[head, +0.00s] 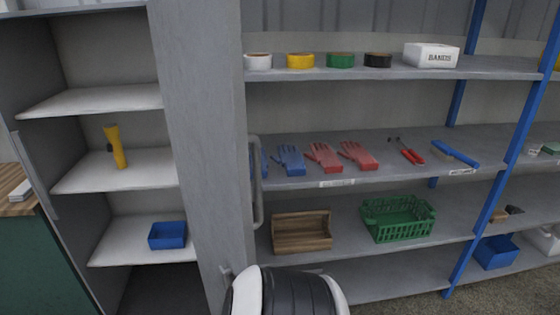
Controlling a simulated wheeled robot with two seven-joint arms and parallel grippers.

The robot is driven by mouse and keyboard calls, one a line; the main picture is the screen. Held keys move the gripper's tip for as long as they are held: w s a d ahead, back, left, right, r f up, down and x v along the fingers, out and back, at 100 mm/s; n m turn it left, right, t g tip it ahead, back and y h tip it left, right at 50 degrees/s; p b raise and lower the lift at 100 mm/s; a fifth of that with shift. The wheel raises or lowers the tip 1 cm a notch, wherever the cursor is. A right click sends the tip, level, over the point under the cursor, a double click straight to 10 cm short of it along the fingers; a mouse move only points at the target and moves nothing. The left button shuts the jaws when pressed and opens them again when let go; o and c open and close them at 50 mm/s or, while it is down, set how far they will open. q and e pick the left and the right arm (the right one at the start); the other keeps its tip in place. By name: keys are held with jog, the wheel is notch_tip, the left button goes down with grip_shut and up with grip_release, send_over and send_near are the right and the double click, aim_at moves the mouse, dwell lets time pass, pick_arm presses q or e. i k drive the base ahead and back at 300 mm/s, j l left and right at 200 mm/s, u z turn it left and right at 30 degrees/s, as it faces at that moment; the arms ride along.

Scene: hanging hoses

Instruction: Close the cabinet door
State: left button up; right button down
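The grey cabinet door (200,130) stands open, its panel swung out toward me to the right of the cabinet (107,100). A long light-grey bar handle (257,190) runs upright along the door's right edge. The cabinet's white inner shelves show, with a yellow flashlight (117,147) on the middle one and a blue bin (167,235) on the lower one. A white and black ribbed part of my own body is at the bottom centre, in front of the door's lower end. Neither of my grippers is in view.
An open shelf rack (380,75) with blue posts stands right behind the door, holding tape rolls, gloves, tools, a wooden crate (301,232) and a green basket (397,218). A green cabinet with a wooden top (15,205) is at the left edge. Floor shows at lower right.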

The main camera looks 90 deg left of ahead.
aim_at(197, 44)
jog(key=i+u, duration=0.15)
jog(key=u, duration=0.3)
jog(key=i+u, duration=0.15)
jog(key=u, duration=0.25)
jog(key=i+l+u, duration=0.15)
jog(key=u, duration=0.3)
jog(key=i+l+u, duration=0.1)
jog(key=u, duration=0.35)
jog(key=i+u, duration=0.15)
jog(key=u, duration=0.35)
jog(key=i+l+u, duration=0.1)
jog(key=u, duration=0.4)
jog(key=i+l+u, duration=0.15)
jog(key=u, duration=0.35)
jog(key=i+l+u, duration=0.1)
jog(key=u, duration=0.4)
jog(key=l+u, duration=0.3)
jog(key=u, duration=0.2)
